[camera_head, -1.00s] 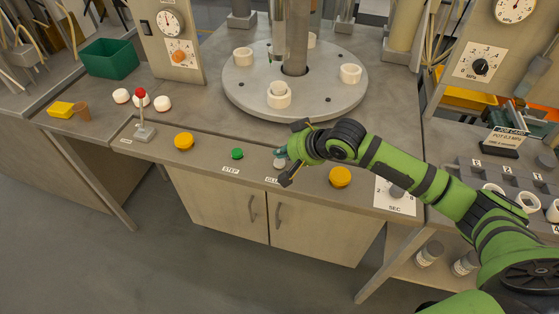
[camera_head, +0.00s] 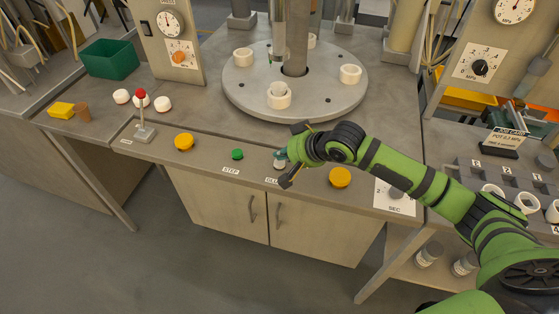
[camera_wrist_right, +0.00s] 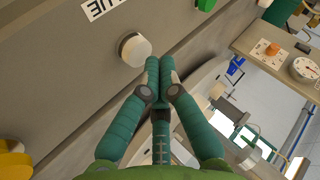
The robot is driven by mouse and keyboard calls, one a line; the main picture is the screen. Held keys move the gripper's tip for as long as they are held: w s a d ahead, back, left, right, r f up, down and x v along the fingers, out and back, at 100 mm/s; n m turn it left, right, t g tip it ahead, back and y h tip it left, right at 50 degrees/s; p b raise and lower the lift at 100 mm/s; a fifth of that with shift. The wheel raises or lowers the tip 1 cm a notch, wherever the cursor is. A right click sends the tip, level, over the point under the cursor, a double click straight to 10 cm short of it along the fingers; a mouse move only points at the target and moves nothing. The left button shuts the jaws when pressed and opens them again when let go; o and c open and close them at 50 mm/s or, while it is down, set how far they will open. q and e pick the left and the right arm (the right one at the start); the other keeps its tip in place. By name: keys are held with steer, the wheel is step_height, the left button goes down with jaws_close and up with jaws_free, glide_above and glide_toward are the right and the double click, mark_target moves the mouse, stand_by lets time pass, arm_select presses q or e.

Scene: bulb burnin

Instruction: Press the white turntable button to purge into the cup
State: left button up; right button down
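The white button (camera_head: 279,164) sits on the front ledge of the bench, by a label partly hidden by my right gripper. In the right wrist view the white button (camera_wrist_right: 135,49) stands just left of my fingertips. My right gripper (camera_wrist_right: 160,66) has its teal fingers shut together with nothing between them. In the head view its tips (camera_head: 283,154) are right beside the button; I cannot tell whether they touch it. The grey turntable (camera_head: 240,94) lies behind, carrying several white cups, one (camera_head: 278,97) at its front. My left gripper is not in view.
A green button (camera_head: 237,154) and a yellow button (camera_head: 184,141) are to the left on the ledge; another yellow button (camera_head: 340,177) is to the right, close to my arm. A red-knobbed lever (camera_head: 143,120) stands further left.

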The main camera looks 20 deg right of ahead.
mark_target(283, 163)
steer(key=shift+f, duration=0.75)
stand_by(0.6)
steer(key=shift+r, duration=0.1)
steer(key=shift+r+p, duration=0.85)
steer(key=shift+p, duration=0.35)
step_height(283, 163, up, 5)
steer(key=p, duration=0.6)
steer(key=shift+r, duration=0.1)
stand_by(0.3)
